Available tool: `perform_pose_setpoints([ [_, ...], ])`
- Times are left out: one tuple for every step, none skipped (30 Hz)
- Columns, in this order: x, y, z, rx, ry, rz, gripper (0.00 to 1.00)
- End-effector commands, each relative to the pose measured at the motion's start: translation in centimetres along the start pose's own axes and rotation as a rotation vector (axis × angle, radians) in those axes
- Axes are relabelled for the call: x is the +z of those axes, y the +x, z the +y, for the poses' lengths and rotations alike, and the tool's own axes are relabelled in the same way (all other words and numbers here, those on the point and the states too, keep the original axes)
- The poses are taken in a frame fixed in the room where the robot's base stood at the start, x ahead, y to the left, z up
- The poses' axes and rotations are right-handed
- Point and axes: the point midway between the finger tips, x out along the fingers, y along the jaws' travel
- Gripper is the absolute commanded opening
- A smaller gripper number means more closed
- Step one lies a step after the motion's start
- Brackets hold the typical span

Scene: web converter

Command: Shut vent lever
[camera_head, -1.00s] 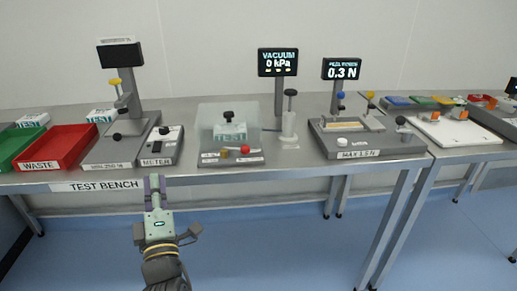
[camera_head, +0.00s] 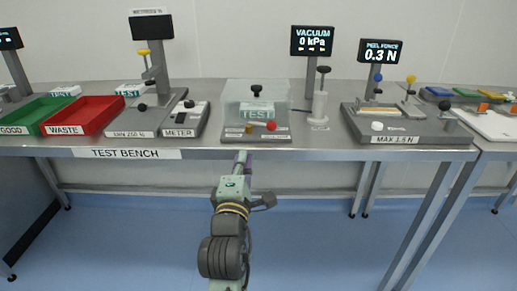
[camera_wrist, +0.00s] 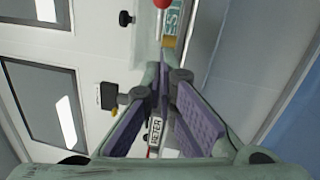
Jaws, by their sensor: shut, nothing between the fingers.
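The vent lever is a short light rod with a red ball knob (camera_head: 271,126), at the front of the clear vacuum chamber (camera_head: 232,98). Its red knob (camera_wrist: 161,3) is cut off at the top edge of the wrist view. A brass-coloured fitting (camera_head: 248,127) sits left of the lever. The chamber has a black top knob (camera_head: 257,90) and a TEST pouch (camera_head: 257,111) inside. My gripper (camera_head: 243,158) is shut and empty, at the bench's front edge, in front of the chamber and apart from the lever. Its purple finger pads (camera_wrist: 165,78) show in the wrist view.
The METER box (camera_head: 186,119) stands left of the chamber, with the red WASTE tray (camera_head: 84,116) further left. A white pump with a black knob (camera_head: 320,108) stands right of the chamber. The peel-force fixture (camera_head: 420,135) is further right. The bench edge (camera_head: 330,152) runs across in front.

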Motion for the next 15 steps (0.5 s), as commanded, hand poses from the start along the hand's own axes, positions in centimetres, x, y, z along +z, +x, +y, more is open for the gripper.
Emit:
perform_pose_setpoints([
  [0.0,0.4,-0.5,0.006,0.002,-0.002,0.0],
  [0.0,0.6,-0.5,0.005,0.002,-0.002,0.0],
  [0.0,0.9,-0.5,0.006,0.002,-0.002,0.0],
  [0.0,1.1,-0.5,0.005,0.002,-0.002,0.0],
  [0.0,1.3,-0.5,0.006,0.002,-0.002,0.0],
  [0.0,1.6,-0.4,0.006,0.002,-0.001,0.0],
  [0.0,1.8,-0.3,0.007,0.002,0.0,0.0],
  [0.0,2.5,0.0,0.002,0.001,0.0,0.0],
  [0.0,3.5,0.2,0.001,0.0,0.0,0.0],
  [0.0,4.2,0.2,0.0,0.0,0.001,0.0],
  [0.0,4.9,0.2,0.0,0.001,0.001,0.0],
  [0.0,5.7,0.1,0.0,0.0,0.001,0.0],
  [0.0,6.3,0.2,0.002,0.0,0.001,0.0],
  [0.0,6.9,0.2,0.0,0.0,0.001,0.0],
  [0.5,7.4,0.2,0.001,0.0,-0.002,0.0],
])
